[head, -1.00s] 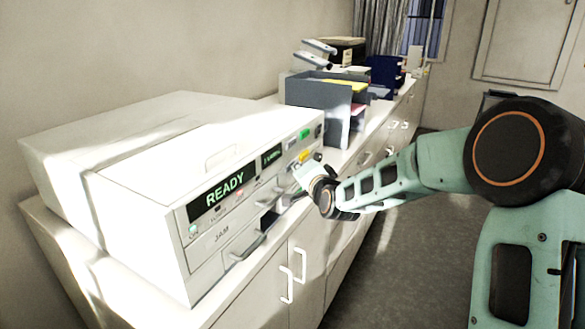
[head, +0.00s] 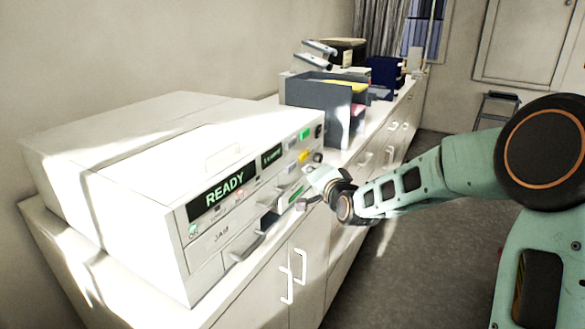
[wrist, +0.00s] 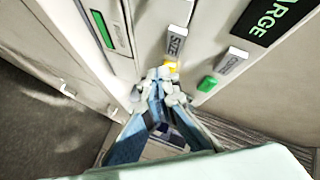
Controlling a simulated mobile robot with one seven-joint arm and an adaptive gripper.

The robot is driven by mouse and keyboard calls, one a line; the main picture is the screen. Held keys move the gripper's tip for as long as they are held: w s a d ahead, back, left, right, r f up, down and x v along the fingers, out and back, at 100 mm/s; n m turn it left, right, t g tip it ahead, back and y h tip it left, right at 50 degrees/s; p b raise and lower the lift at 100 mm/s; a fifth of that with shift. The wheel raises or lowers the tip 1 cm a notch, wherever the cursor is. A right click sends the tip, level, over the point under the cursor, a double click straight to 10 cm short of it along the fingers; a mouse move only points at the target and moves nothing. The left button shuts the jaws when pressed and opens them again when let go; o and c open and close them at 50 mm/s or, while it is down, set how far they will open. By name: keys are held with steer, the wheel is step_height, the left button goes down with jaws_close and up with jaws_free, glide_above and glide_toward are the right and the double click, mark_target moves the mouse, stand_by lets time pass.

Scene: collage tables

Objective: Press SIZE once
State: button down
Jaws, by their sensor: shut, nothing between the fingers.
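The white copier-like machine (head: 150,150) stands on the counter, its front panel facing my arm. In the wrist view the SIZE label (wrist: 175,44) sits above a yellow button (wrist: 170,66). The yellow button also shows in the head view (head: 303,156). My gripper (wrist: 160,78) is shut and empty, its tips just below the yellow button and partly overlapping it in the wrist view. In the head view my gripper (head: 314,178) is below and right of the button, seemingly a little apart from the panel. Contact cannot be told for certain.
A green button (wrist: 207,84) sits right of the yellow one, below a display reading LARGE (wrist: 270,18). The READY display (head: 223,190) and drawer handles (head: 246,248) are to the left. Grey trays (head: 322,98) stand behind. Open floor (head: 410,260) lies right of the cabinets.

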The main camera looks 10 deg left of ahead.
steer(key=d, duration=0.1)
steer(key=s+d, duration=0.1)
steer(key=d, duration=0.1)
steer(key=shift+s+p, duration=0.1)
steer(key=shift+p, duration=0.2)
stand_by(0.4)
